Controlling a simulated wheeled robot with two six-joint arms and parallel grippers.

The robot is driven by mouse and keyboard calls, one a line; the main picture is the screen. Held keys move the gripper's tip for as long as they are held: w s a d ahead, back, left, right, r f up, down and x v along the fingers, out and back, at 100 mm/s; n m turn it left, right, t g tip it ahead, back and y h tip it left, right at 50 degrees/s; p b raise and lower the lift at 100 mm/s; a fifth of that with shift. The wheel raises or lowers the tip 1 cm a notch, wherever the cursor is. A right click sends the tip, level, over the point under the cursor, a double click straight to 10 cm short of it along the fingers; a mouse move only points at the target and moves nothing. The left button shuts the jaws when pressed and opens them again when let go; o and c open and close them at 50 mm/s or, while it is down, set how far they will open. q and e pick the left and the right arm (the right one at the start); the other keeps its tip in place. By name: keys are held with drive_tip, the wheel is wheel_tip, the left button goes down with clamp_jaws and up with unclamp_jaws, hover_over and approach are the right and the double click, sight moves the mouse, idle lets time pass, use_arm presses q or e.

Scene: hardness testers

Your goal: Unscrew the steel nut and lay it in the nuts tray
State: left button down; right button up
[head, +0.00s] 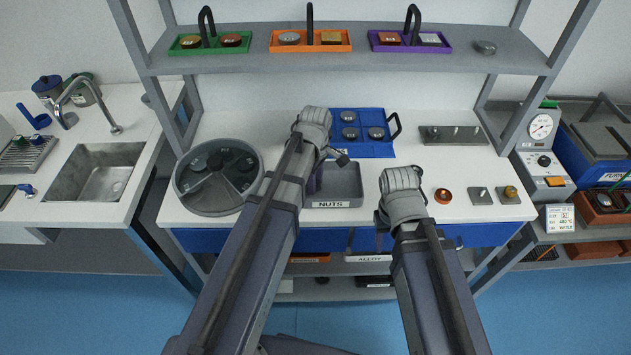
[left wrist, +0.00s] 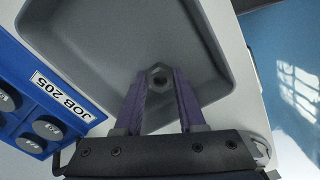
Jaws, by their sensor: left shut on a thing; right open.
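The nuts tray (head: 347,199) is a grey open tray labelled NUTS at the middle of the worktop; its grey floor and walls fill much of the left wrist view (left wrist: 72,22). My left gripper (head: 314,180) points down at the tray's left part. In the left wrist view its purple fingers (left wrist: 160,82) are shut on the steel nut (left wrist: 158,73), a small grey hex nut with a dark hole, over the tray floor. I cannot tell the exact height. The nut is hidden in the head view. My right gripper (head: 381,238) is open near the worktop's front edge, mostly hidden by its wrist.
A blue JOB 205 tray (head: 375,151) with round grey pieces adjoins the nuts tray behind. A round divided container (head: 190,200) stands left. A plate with studs (head: 435,134), a copper-coloured piece (head: 443,196) and two small stud blocks (head: 481,196) are right. A shelf (head: 340,64) spans above.

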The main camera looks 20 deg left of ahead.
use_arm(q)
drive_tip(key=shift+s+f, duration=0.15)
idle(0.7)
drive_tip(key=c, duration=0.7)
unclamp_jaws()
drive_tip(key=shift+o, duration=1.4)
drive_tip(key=shift+r+p, duration=0.55)
drive_tip(key=shift+r, duration=0.1)
wheel_tip(320, 180, up, 7)
drive_tip(key=p, duration=0.6)
drive_tip(key=shift+p, duration=0.35)
drive_tip(key=shift+f, duration=0.15)
drive_tip(key=shift+d, duration=0.1)
